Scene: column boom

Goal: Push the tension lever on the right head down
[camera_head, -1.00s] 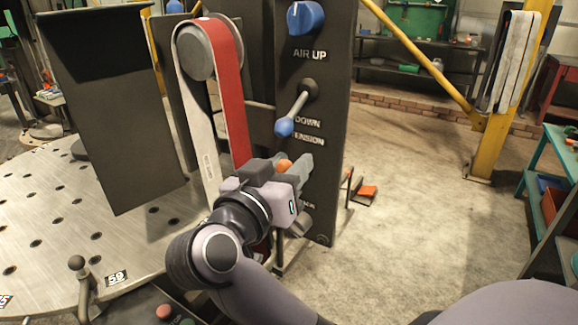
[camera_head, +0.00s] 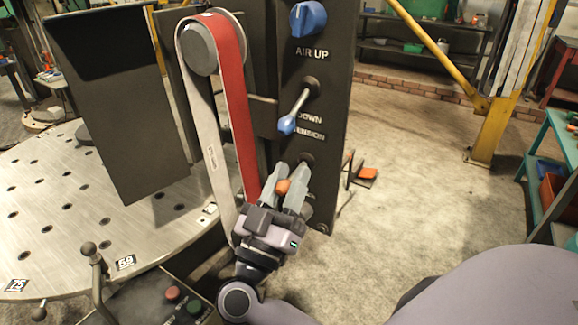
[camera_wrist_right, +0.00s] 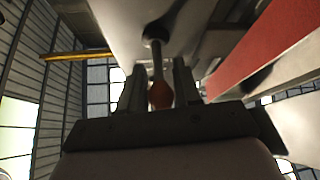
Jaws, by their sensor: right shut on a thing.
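The tension lever has an orange knob (camera_head: 283,186) on a stem low on the dark control panel (camera_head: 341,75), below the partly worn TENSION label. My right gripper (camera_head: 291,173) is shut on this knob, with a grey finger on each side. In the right wrist view the orange knob (camera_wrist_right: 161,97) and its stem sit between the two fingers (camera_wrist_right: 159,88), and the stem runs up to a pivot on the panel. The lower part of the panel is partly hidden by the gripper. My left gripper is not in view.
A second lever with a blue tip (camera_head: 287,125) hangs above my gripper, below a blue dial (camera_head: 308,18). A red-and-white belt (camera_head: 238,110) runs close on the left. A perforated round table (camera_head: 60,225) is at left. Floor at right is open.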

